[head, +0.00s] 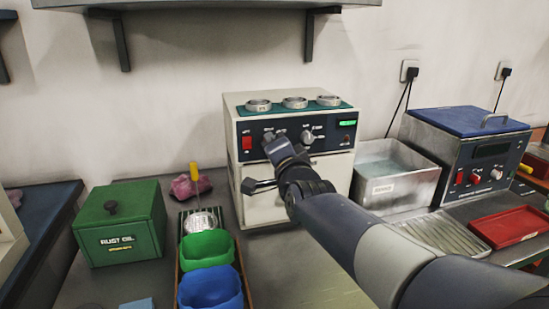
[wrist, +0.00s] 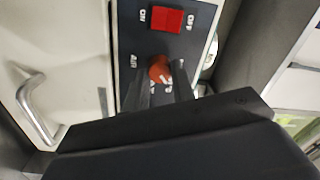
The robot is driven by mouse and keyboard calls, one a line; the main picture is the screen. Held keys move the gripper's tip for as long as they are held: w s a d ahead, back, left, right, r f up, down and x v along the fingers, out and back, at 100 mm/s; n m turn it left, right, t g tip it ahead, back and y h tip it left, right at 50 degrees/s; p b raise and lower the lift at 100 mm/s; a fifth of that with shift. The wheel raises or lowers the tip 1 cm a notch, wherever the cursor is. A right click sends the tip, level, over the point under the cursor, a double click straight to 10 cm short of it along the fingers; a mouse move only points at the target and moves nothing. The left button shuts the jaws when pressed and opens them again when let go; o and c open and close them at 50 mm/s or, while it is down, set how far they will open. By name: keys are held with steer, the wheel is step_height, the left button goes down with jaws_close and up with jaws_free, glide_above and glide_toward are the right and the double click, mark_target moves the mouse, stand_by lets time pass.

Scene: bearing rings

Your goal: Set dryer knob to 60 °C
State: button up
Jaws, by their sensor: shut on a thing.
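The dryer (head: 243,185) is a white cabinet with a dark control panel, standing against the wall. Its panel has a red switch (head: 247,143) at the left, a second knob (head: 307,137) further right and a small green display (head: 347,123). My gripper (head: 276,148) is at the left part of the panel. In the wrist view my gripper (wrist: 158,80) is shut on an orange-red knob (wrist: 160,69) beside the red ON/OFF switch (wrist: 170,21). The fingers hide part of the knob and its printed marks, so its setting cannot be read. The head view hides this knob behind my gripper.
Several metal rings (head: 295,102) lie on top of the dryer. The dryer's door handle (wrist: 38,105) is close by. A metal bath (head: 385,190) and a blue-lidded unit (head: 470,150) stand right; a green box (head: 122,222) and green and blue bins (head: 208,248) stand left.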

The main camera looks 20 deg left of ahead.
steer(key=shift+m+b, duration=0.35)
steer(key=shift+m, duration=0.15)
steer(key=o, duration=1)
steer(key=v, duration=1.1)
steer(key=shift+a, duration=0.1)
steer(key=shift+w+a, duration=0.1)
steer(key=shift+w, duration=0.05)
steer(key=x, duration=1)
steer(key=shift+w+a, duration=0.1)
steer(key=shift+w, duration=0.15)
steer(key=shift+s, duration=0.1)
